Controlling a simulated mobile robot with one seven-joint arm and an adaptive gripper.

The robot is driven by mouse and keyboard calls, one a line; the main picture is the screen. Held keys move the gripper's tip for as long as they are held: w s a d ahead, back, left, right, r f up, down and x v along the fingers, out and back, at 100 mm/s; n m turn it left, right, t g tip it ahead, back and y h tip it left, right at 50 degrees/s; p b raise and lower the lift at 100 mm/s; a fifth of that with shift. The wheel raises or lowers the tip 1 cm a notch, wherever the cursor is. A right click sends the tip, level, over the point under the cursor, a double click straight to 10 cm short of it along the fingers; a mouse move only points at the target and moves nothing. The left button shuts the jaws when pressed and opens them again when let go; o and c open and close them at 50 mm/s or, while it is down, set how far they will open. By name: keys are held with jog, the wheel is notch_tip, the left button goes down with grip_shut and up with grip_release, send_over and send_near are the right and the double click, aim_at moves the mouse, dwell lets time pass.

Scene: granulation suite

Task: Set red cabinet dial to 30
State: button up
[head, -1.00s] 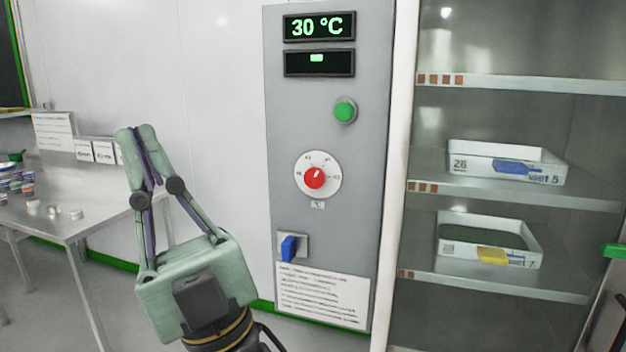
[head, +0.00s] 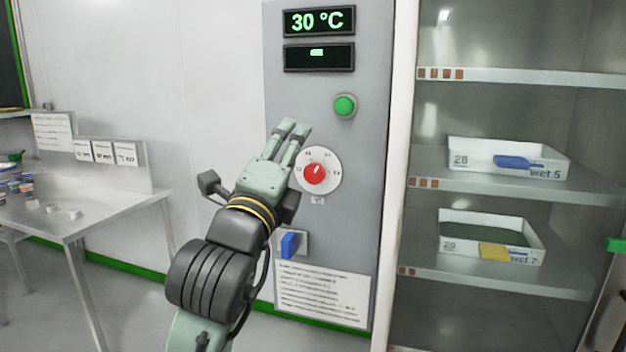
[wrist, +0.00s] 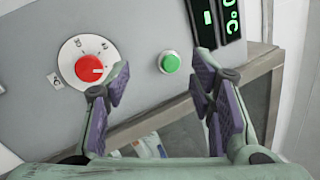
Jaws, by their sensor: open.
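The red dial (head: 314,174) sits on a round white scale plate (head: 331,166) on the grey cabinet panel (head: 365,215). Its white pointer mark points up and slightly right in the head view. The upper display (head: 319,21) reads 30 °C. My gripper (head: 294,129) is in front of the panel, just up and left of the dial, and covers part of the scale plate's left edge. In the wrist view my gripper (wrist: 162,88) is open and empty, its fingers wide apart. The red dial (wrist: 89,69) shows there left of the fingers, not between them.
A green button (head: 344,106) is above the dial, and a blue switch (head: 290,245) is below left. A label sheet (head: 322,295) is under them. Shelves with white trays (head: 508,160) stand right of the panel. A metal table (head: 110,205) stands at left.

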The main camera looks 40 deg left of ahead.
aim_at(313, 175)
jog(key=shift+o, duration=0.3)
notch_tip(313, 175, down, 7)
jog(key=w+a+m+g+h, duration=0.1)
jog(key=w+m+g+h, duration=0.1)
jog(key=m+g, duration=0.1)
jog(key=shift+a+f+m, duration=0.15)
jog(key=shift+m, duration=0.65)
jog(key=p+x, duration=0.1)
jog(key=x, duration=0.2)
jog(key=p+x, duration=0.1)
jog(key=x, duration=0.3)
jog(key=p+x, duration=0.1)
jog(key=x, duration=0.2)
jog(key=shift+w+f+p, duration=0.3)
jog(key=shift+w+f, duration=0.1)
jog(key=shift+c, duration=0.5)
jog(key=c, duration=1)
